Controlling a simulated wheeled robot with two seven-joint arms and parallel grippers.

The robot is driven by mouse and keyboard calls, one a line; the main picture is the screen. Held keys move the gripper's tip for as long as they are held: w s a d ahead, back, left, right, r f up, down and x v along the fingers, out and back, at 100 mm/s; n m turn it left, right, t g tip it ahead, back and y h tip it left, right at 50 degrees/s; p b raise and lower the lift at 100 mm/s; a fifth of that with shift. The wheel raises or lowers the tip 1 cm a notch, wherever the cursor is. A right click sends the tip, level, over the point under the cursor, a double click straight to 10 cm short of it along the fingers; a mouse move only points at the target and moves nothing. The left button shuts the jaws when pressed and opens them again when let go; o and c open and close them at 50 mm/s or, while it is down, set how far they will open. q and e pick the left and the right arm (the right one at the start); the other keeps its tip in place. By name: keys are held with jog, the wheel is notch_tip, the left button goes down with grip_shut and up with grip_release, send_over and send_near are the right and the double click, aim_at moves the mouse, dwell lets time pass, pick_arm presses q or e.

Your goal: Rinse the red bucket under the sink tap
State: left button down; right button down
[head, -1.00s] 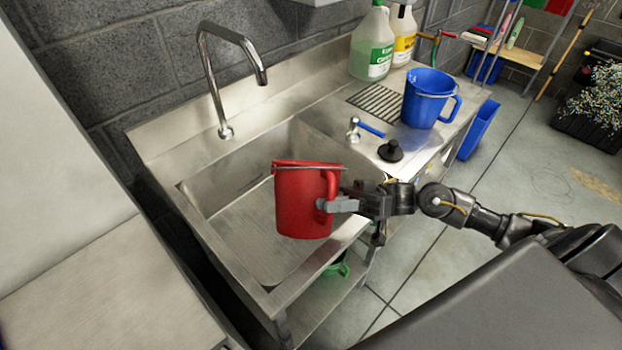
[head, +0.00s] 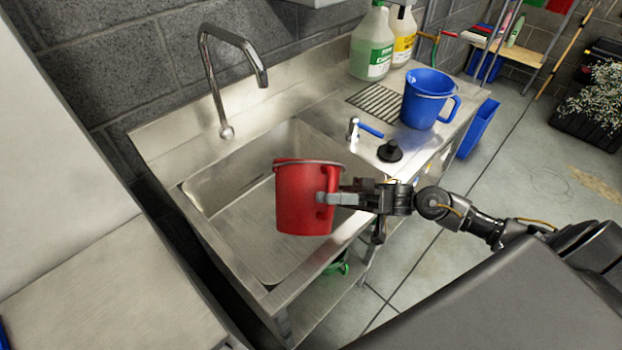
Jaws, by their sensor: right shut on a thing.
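The red bucket (head: 298,200) is held upright over the front right part of the sink basin (head: 235,228). My right gripper (head: 328,198) is shut on the bucket's handle at its right side. The tap (head: 240,42) rises at the back of the sink, its spout end up and to the left of the bucket; no water shows from it. A lever with a blue handle (head: 370,130) stands on the counter right of the basin. The inside of the bucket is mostly hidden. My left gripper is not in view.
A blue bucket (head: 428,100) stands on the counter's right end, beside a drain grate (head: 377,103) and a black plug (head: 390,151). Two bottles, one with a green label (head: 372,45), stand at the back. The basin's left part is clear.

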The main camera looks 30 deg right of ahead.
jog(key=shift+w+d+r+m+t+y+p, duration=0.1)
jog(key=shift+w+d+r+m+t+p, duration=0.15)
jog(key=shift+m+t, duration=0.35)
jog(key=shift+w+d+r+m+t+y+p, duration=0.1)
jog(key=shift+w+r+m+t+p, duration=0.1)
jog(key=shift+w+m+t+p, duration=0.35)
jog(key=shift+w+d+r+m+t+y+p, duration=0.2)
jog(key=shift+m+t, duration=0.25)
jog(key=shift+m, duration=0.3)
jog(key=shift+w+d+f+m+t+p, duration=0.25)
jog(key=shift+w+m+t+p, duration=0.15)
jog(key=shift+m+t, duration=0.25)
jog(key=shift+w+d+f+m+t+p, duration=0.25)
jog(key=shift+w+m+t+p, duration=0.15)
jog(key=shift+m, duration=0.45)
